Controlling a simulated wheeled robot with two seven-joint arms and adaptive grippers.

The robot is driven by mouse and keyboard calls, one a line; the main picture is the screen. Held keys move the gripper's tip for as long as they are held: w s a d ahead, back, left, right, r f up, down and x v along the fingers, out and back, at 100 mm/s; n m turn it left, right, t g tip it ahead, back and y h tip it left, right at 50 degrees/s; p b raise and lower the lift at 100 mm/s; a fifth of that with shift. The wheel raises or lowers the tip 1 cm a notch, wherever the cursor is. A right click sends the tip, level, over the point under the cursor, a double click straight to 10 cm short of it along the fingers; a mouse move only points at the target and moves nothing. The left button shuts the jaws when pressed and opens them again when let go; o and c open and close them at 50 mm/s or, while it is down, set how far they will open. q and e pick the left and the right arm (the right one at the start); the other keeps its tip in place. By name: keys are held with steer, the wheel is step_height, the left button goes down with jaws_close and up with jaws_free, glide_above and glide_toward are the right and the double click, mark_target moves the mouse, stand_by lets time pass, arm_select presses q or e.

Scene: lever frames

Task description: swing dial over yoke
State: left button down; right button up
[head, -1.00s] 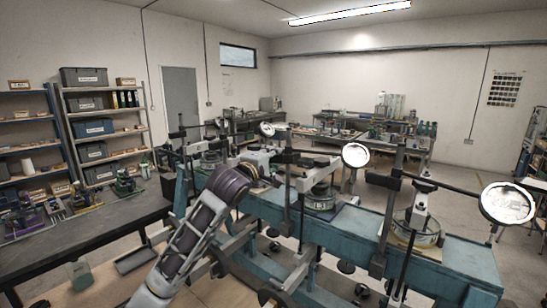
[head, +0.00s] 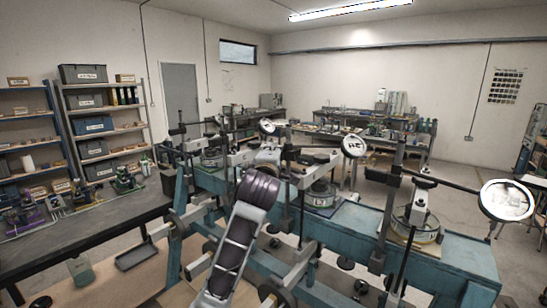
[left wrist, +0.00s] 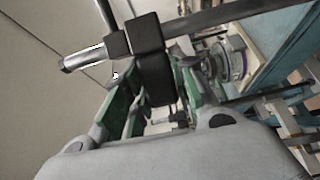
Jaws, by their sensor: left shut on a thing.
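Three round white-faced dials show in the head view: a near right one (head: 507,200), a middle one (head: 353,146) with dark marks on its face, and a small far one (head: 267,127). Each is at the end of a dark lever bar on an upright post. Labelled drums (head: 320,196) stand below the bars; I cannot tell which is the yoke. My left gripper's green fingers (left wrist: 157,85) are shut on a black block (left wrist: 150,45) on a dark bar in the left wrist view. In the head view my arm largely hides this grip. My right gripper is out of view.
The lever frames stand on a long blue bench (head: 455,262). Posts (head: 390,210) and counterweights crowd its front. A dark worktable (head: 85,228) is at the left, shelves (head: 95,140) behind it. Another bench (head: 400,140) stands at the back.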

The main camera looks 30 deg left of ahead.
arm_select(q)
steer(key=shift+s+d+f+n+g+y+b, duration=0.2)
steer(key=shift+d+n+g+y+b, duration=0.1)
steer(key=shift+n+g+y+b, duration=0.55)
steer(key=shift+s+d+f+n+g+y+b, duration=0.2)
steer(key=shift+n+g+y+b, duration=0.3)
steer(key=shift+y, duration=0.55)
steer(key=n+g+y+b, duration=0.1)
steer(key=g, duration=0.1)
steer(key=d+n+g+y+b, duration=0.1)
steer(key=n+g+y+b, duration=0.2)
steer(key=n+g+b, duration=0.1)
steer(key=shift+s+d+r+y, duration=0.15)
steer(key=shift+d+r+y, duration=0.05)
steer(key=shift+d+y, duration=0.2)
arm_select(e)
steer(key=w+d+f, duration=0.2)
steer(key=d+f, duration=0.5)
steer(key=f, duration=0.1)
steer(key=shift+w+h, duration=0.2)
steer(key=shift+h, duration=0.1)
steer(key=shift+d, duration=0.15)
arm_select(q)
steer(key=c, duration=1.2)
jaws_free()
steer(key=shift+r, duration=0.1)
steer(key=shift+o, duration=0.2)
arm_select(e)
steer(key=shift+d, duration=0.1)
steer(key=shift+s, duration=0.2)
